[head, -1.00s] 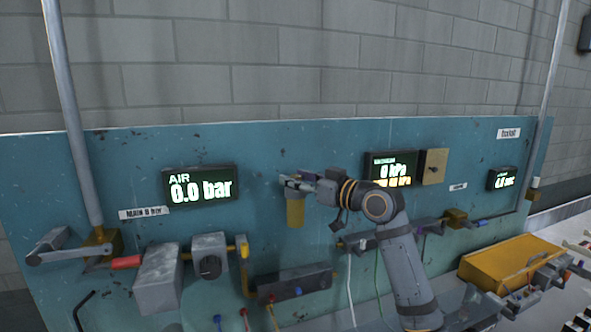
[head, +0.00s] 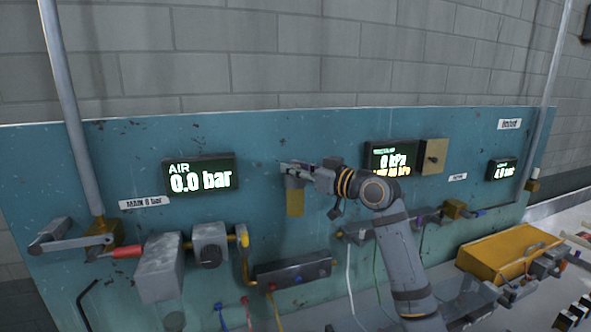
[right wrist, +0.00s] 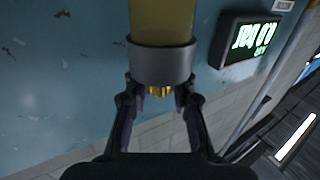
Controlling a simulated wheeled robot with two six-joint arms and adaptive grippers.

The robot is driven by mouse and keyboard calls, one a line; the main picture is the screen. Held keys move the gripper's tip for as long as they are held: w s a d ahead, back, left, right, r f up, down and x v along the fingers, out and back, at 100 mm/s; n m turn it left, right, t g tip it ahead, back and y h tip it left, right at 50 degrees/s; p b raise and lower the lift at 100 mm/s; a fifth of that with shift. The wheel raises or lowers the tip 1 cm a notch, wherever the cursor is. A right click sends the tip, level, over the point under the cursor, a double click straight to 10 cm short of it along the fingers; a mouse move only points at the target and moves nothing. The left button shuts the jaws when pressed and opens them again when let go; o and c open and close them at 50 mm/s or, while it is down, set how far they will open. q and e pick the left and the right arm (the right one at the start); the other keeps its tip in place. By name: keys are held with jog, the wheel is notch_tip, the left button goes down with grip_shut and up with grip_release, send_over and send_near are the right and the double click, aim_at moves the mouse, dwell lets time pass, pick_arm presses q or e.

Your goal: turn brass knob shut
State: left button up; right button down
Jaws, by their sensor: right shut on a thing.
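The brass knob (right wrist: 159,91) is a small ribbed end below a grey collar (right wrist: 160,65) in the right wrist view. The collar sits on a yellow cylinder (right wrist: 160,18). My right gripper (right wrist: 159,97) has one finger on each side of the knob and is shut on it. In the head view my right gripper (head: 289,173) is at the top of the yellow cylinder (head: 295,202), in front of the teal panel. The knob is hidden there behind the gripper. My left gripper is not in view.
The AIR display (head: 199,180) reads 0.0 bar on the teal panel (head: 265,150). A yellow box (head: 510,255) is at lower right.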

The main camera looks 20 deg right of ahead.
jog(key=n+g+y+b, duration=0.2)
jog(key=n+y, duration=0.1)
jog(key=shift+d+f+g+y, duration=0.1)
jog(key=shift+g+y, duration=0.3)
jog(key=n+g+y, duration=0.2)
jog(key=shift+g+b, duration=0.3)
jog(key=shift+b, duration=0.1)
jog(key=shift+r+n+g+y, duration=0.3)
jog(key=shift+n+g, duration=0.1)
jog(key=shift+g, duration=0.1)
jog(key=n+g+y+p, duration=0.1)
jog(key=g, duration=0.1)
jog(key=shift+n+g, duration=0.3)
jog(key=shift+n, duration=0.1)
jog(key=shift+n+g+y+p, duration=0.5)
jog(key=shift+n+g+p, duration=0.4)
jog(key=shift+g+p, duration=0.35)
jog(key=shift+f+n+g, duration=0.15)
jog(key=shift+n+g, duration=0.15)
jog(key=shift+g, duration=0.25)
jog(key=shift+f+p, duration=0.1)
jog(key=shift+p, duration=0.2)
